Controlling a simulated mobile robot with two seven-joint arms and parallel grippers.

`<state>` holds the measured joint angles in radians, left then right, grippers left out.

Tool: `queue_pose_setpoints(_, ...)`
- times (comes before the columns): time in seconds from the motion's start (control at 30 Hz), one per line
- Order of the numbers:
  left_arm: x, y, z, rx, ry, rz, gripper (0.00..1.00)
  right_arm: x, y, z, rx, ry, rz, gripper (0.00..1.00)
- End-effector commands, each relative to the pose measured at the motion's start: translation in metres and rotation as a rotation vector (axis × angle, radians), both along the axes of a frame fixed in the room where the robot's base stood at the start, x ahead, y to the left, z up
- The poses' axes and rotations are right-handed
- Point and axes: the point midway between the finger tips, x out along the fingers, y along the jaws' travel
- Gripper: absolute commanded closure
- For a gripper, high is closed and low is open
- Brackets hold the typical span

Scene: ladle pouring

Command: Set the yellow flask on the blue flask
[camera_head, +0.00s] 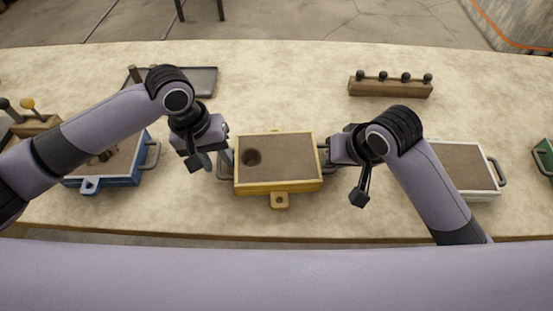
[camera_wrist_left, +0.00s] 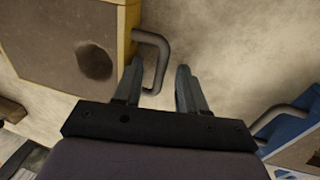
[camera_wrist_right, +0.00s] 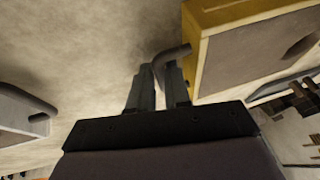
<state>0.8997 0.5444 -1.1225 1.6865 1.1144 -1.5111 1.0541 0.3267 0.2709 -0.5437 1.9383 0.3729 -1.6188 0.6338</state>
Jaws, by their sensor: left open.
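The yellow flask (camera_head: 300,185) is a shallow sand-filled box with a round hollow and grey side handles. It rests on the table between my arms. My left gripper (camera_head: 226,159) is open at its left handle; the left wrist view shows this handle (camera_wrist_left: 163,50) between the spread fingers. My right gripper (camera_head: 327,152) is at the right handle; the right wrist view shows its fingers close together on this handle (camera_wrist_right: 172,55). The blue flask (camera_head: 126,181) stands on the table to the left, partly hidden behind my left arm, with a dark hollow in its sand.
A white sand-filled flask (camera_head: 482,196) stands to the right, partly behind my right arm. A green box (camera_head: 543,155) is at the right edge. A wooden rack (camera_head: 390,89) with dark knobs and a dark tray (camera_head: 203,81) lie farther back. The back middle of the table is clear.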

Motion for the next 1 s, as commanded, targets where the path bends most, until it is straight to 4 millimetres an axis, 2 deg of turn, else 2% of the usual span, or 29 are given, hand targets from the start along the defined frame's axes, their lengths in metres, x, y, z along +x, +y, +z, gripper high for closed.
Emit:
queue_pose_setpoints(0.2, 0.0001, -0.0002, -0.0004, 0.000, 0.000, 0.000, 0.59, -0.0001, 0.0002, -0.0005, 0.000, 0.001, 0.000, 0.83)
queue_pose_setpoints(0.23, 0.0001, -0.0002, -0.0004, 0.000, 0.000, 0.000, 0.62, -0.0001, 0.0002, -0.0005, 0.000, 0.001, 0.000, 0.86)
queue_pose_setpoints(0.27, 0.0001, -0.0002, -0.0004, 0.000, 0.000, 0.000, 0.72, -0.0001, 0.0001, -0.0005, 0.000, 0.001, 0.000, 0.96)
queue_pose_setpoints(0.3, 0.0001, -0.0001, -0.0003, 0.000, 0.000, 0.000, 0.85, -0.0001, 0.0001, -0.0005, 0.000, 0.001, 0.000, 1.00)
queue_pose_setpoints(0.33, 0.0001, -0.0001, -0.0003, 0.000, 0.000, 0.000, 0.95, -0.0001, 0.0001, -0.0005, 0.000, 0.001, 0.000, 1.00)
queue_pose_setpoints(0.37, 0.0001, -0.0001, -0.0003, 0.000, 0.000, 0.000, 1.00, -0.0002, 0.0001, -0.0004, 0.000, 0.001, 0.000, 1.00)
queue_pose_setpoints(1.0, 0.0004, 0.0000, 0.0003, -0.001, -0.001, 0.000, 1.00, -0.0001, -0.0001, -0.0001, 0.000, 0.001, 0.000, 1.00)
